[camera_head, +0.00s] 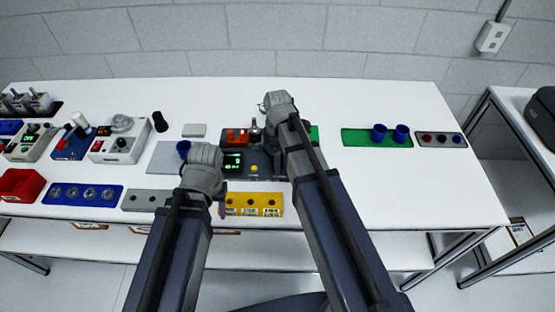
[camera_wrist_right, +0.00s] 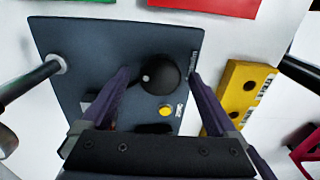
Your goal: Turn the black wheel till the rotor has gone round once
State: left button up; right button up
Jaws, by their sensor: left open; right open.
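The black wheel (camera_wrist_right: 160,74) is a round knob with a pale dot on a dark grey panel (camera_wrist_right: 75,45) in the right wrist view. My right gripper (camera_wrist_right: 159,80) is open, with one finger on each side of the wheel; I cannot tell whether they touch it. A yellow button (camera_wrist_right: 165,111) is beside the wheel; the button also shows in the head view (camera_head: 254,168), near a green display (camera_head: 233,162). In the head view my right arm hides the wheel. My left gripper (camera_head: 221,188) is open beside the panel's left side, fingertips mostly hidden. I cannot make out the rotor clearly.
A yellow block (camera_head: 253,204) with holes lies in front of the panel, and a red-orange part (camera_head: 236,137) stands behind the display. Several devices crowd the table's left. The table's front right is clear.

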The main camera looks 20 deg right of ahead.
jog(key=shift+c, duration=0.3)
jog(key=c, duration=1.3)
jog(key=m, duration=1.5)
jog(key=shift+m, duration=0.4)
jog(key=m, duration=0.5)
jog(key=shift+s+m, duration=0.1)
jog(key=shift+m, duration=0.3)
